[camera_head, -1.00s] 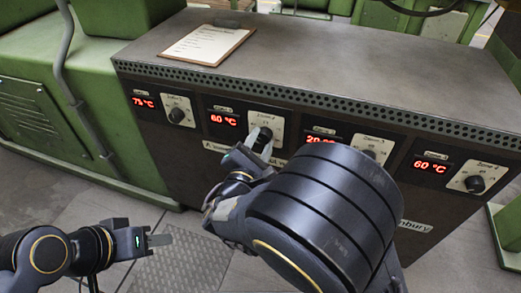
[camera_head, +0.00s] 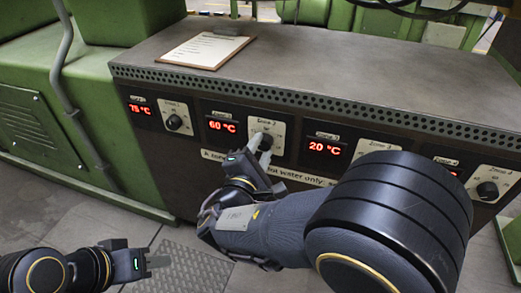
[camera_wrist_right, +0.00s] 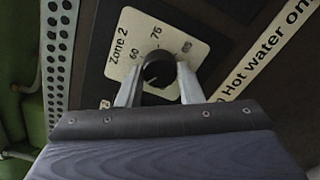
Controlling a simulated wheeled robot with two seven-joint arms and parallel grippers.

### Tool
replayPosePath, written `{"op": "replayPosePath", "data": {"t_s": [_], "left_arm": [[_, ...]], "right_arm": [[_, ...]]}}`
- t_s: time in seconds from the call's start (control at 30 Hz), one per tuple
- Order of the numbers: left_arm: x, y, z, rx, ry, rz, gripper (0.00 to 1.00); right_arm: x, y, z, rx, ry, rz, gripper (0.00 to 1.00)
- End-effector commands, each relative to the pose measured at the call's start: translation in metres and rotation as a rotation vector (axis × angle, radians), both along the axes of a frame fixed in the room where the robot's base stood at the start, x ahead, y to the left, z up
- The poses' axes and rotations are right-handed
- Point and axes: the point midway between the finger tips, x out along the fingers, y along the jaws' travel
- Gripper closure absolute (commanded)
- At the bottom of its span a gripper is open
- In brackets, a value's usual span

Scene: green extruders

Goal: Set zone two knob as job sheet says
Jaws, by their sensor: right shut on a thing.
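The zone two knob (camera_head: 264,141) is a dark round knob on a cream plate on the cabinet front. In the right wrist view the knob (camera_wrist_right: 159,69) sits on a plate (camera_wrist_right: 134,25) marked Zone 2, with 60 and 75 legible. My right gripper (camera_wrist_right: 160,82) is shut on it, one finger on each side. The knob's pointer is hard to make out. The zone two display (camera_head: 222,126) reads 60 °C. The job sheet (camera_head: 207,49) lies on a clipboard on the cabinet top; its writing is too small to read. My left gripper (camera_head: 157,262) is low at the left, away from the panel.
The zone one display (camera_head: 140,109) reads 75 °C and the zone three display (camera_head: 325,148) reads 20 °C. My right arm covers part of zones three and four; the zone four knob (camera_head: 487,191) shows. The cabinet top (camera_head: 330,60) is mostly clear.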

Motion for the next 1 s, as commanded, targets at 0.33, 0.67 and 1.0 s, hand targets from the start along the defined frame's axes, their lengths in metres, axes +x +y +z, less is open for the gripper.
{"op": "replayPosePath", "data": {"t_s": [0.33, 0.67, 1.0], "left_arm": [[0.000, 0.000, 0.000, 0.000, 0.000, 0.000, 0.64], [0.000, 0.000, 0.004, 0.000, 0.000, 0.000, 0.64], [0.000, 0.000, 0.022, 0.000, 0.000, 0.000, 0.64]], "right_arm": [[0.000, 0.001, -0.001, -0.001, 0.003, 0.003, 0.45], [-0.008, 0.004, 0.001, -0.002, 0.001, 0.005, 0.45], [-0.060, 0.021, 0.002, -0.003, 0.002, 0.006, 0.45]]}}
